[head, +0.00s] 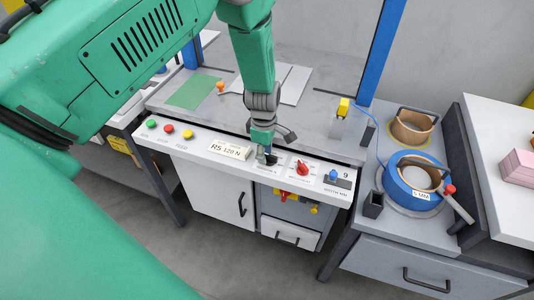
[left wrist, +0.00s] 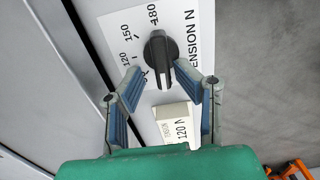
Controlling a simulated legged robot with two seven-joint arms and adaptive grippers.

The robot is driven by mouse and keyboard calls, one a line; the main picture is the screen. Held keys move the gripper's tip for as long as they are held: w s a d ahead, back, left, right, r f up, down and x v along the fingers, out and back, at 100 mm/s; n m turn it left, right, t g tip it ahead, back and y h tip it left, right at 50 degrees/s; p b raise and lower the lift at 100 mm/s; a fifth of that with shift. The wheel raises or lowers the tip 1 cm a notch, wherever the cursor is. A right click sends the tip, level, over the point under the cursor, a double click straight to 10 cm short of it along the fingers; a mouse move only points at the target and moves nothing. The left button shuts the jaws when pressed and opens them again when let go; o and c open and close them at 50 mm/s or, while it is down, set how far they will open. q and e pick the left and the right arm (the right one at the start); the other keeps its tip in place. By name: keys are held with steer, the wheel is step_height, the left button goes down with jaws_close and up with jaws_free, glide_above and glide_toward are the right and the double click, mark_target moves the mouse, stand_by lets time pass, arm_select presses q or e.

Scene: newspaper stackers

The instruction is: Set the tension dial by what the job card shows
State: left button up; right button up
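The tension dial (left wrist: 160,60) is a black knob on a white plate printed "TENSION N", with marks 120, 150 and 180 beside it. A pale line shows on the knob's lower part in the left wrist view; I cannot tell which mark it points to. The job card (head: 230,150) reads "R5 120 N"; a white card reading "120 N" shows in the left wrist view (left wrist: 175,125). My left gripper (left wrist: 168,78) is open, its fingers either side of the dial's lower end, apparently not touching it. In the head view the gripper (head: 268,148) partly hides the dial. My right gripper is not seen.
On the same panel are green, red and yellow buttons (head: 168,129), a red knob (head: 302,168) and a blue knob (head: 333,175). A blue strap reel (head: 398,190) stands on the right-hand cabinet. A blue post (head: 382,40) rises behind the table.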

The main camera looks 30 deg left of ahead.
mark_target(274, 156)
arm_select(q)
steer(key=shift+s+a, duration=0.1)
steer(key=shift+a, duration=0.15)
jaws_close()
steer(key=shift+d, duration=0.15)
steer(key=d, duration=0.3)
steer(key=shift+r, duration=0.25)
steer(key=shift+w+d, duration=0.15)
steer(key=shift+w, duration=0.1)
steer(key=shift+s+a, duration=0.1)
steer(key=shift+a, duration=0.5)
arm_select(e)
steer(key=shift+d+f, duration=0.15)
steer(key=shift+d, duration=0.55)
